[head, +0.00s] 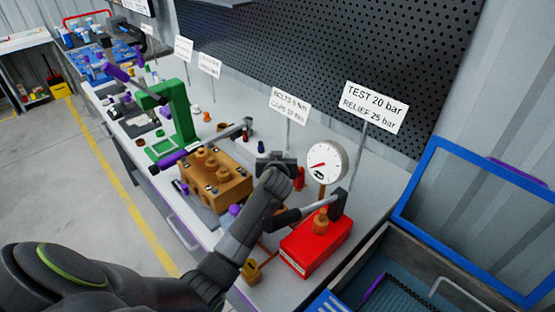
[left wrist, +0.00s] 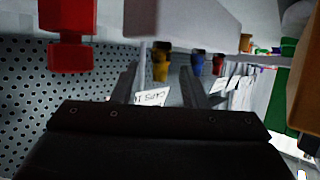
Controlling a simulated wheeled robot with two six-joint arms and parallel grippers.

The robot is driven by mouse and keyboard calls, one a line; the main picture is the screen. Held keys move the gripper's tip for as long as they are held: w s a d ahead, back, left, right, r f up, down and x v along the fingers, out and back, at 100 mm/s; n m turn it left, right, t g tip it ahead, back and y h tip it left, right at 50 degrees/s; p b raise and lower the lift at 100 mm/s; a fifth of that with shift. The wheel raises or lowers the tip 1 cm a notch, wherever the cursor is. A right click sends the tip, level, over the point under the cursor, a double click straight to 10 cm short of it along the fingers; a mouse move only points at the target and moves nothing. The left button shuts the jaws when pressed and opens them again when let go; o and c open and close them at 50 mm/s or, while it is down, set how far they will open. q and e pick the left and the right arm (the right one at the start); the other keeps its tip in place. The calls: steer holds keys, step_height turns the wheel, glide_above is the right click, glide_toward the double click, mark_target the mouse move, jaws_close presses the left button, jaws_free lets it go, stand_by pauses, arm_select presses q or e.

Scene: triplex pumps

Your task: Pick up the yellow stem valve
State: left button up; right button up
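The yellow stem valve (left wrist: 162,66) shows in the left wrist view, upside down, framed between my two fingers and beyond them. In the head view it is hidden, probably behind my left gripper. My left gripper (head: 277,160) is over the bench beside the brown pump block; its fingers (left wrist: 158,78) are apart with nothing held. A blue valve (left wrist: 197,66) and a dark red valve (left wrist: 218,66) stand in line past the yellow one. A larger red valve (left wrist: 70,38) is nearer; a red one also shows right of the gripper (head: 299,178). My right gripper is not in view.
The brown pump block (head: 228,186) stands left of my gripper. A red test pump (head: 315,250) with a lever and white gauge (head: 326,163) stands to the right. Sign posts and a pegboard (head: 330,60) are behind. A green press (head: 180,112) stands farther left.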

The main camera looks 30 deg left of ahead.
arm_select(q)
jaws_close()
steer(key=shift+r, duration=0.15)
